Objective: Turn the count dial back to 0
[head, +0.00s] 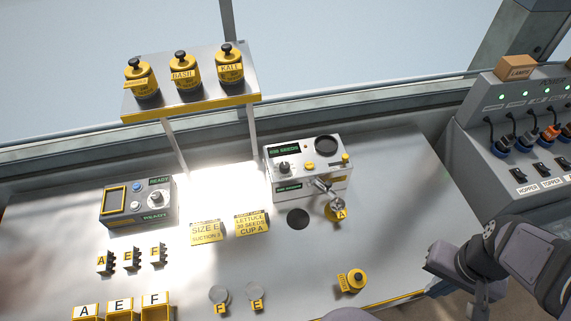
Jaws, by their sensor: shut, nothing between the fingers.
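The seed counter (325,178), a white box with a green-lit display, stands at the middle back of the bench. A dark round knob (284,167) at the left of its sloped top looks like the count dial; its pointer and marks are too small to read. My gripper (482,299) is at the lower right, shut and empty, well apart from the counter. My arm partly hides its fingers.
A spout and cup A (337,212) stand at the counter's front, beside a dark hole (298,219). A yellow canister (352,281) lies between my gripper and the counter. A grey switch panel (520,140) stands at the right.

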